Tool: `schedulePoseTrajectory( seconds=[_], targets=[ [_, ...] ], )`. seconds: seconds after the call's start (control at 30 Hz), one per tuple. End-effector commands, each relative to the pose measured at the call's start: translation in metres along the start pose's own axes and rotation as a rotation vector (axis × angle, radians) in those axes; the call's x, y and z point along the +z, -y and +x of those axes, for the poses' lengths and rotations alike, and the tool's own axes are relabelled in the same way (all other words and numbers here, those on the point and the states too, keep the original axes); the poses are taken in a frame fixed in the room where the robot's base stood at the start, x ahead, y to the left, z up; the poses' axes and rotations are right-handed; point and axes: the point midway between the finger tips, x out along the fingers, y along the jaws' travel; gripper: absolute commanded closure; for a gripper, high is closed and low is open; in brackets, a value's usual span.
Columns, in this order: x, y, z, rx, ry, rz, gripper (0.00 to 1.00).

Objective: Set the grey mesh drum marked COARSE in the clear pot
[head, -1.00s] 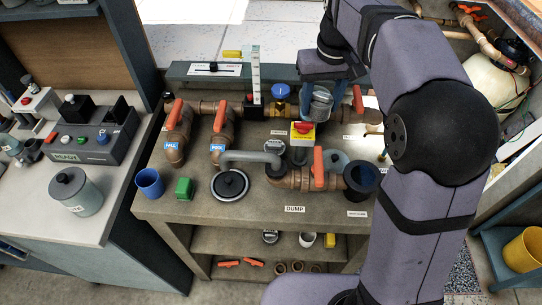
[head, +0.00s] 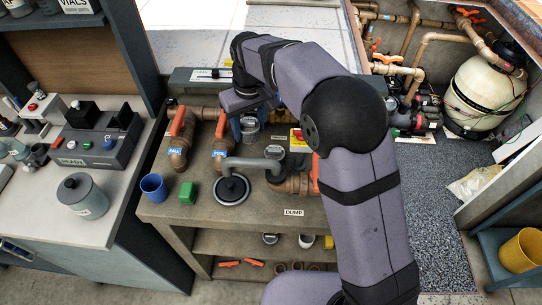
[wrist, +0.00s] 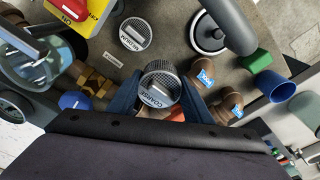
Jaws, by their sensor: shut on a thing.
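The grey mesh drum (wrist: 158,90) marked COARSE is between the blue fingers of my gripper (wrist: 158,106) in the wrist view. My gripper is shut on it, and the label faces the wrist camera. In the head view the drum (head: 250,128) hangs above the back part of the bench, next to a blue finger. A clear pot (wrist: 42,55) stands at the upper left of the wrist view, apart from the drum. In the head view my arm hides the pot.
Another mesh drum (wrist: 135,33) stands on the bench, near a yellow and red switch (wrist: 82,12). Brown pipes with orange handles (head: 180,138) rise left of my gripper. A blue cup (head: 153,187), green block (head: 188,193) and round black lid (head: 232,190) are nearer the front.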

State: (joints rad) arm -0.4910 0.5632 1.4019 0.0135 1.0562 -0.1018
Motion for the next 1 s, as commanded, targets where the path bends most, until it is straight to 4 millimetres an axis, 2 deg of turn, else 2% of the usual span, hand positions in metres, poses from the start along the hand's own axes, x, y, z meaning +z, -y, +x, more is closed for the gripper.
schedulePoseTrajectory(
  seconds=[0.23,0.57,0.87,1.0],
  targets=[
    [0.002,0.001,0.012,-0.001,0.002,-0.003,0.77],
    [0.007,0.001,0.057,-0.001,0.002,-0.002,0.77],
    [0.008,0.001,0.067,0.000,0.001,-0.002,0.77],
    [0.011,0.001,0.083,-0.001,0.004,-0.002,0.77]
  ],
)
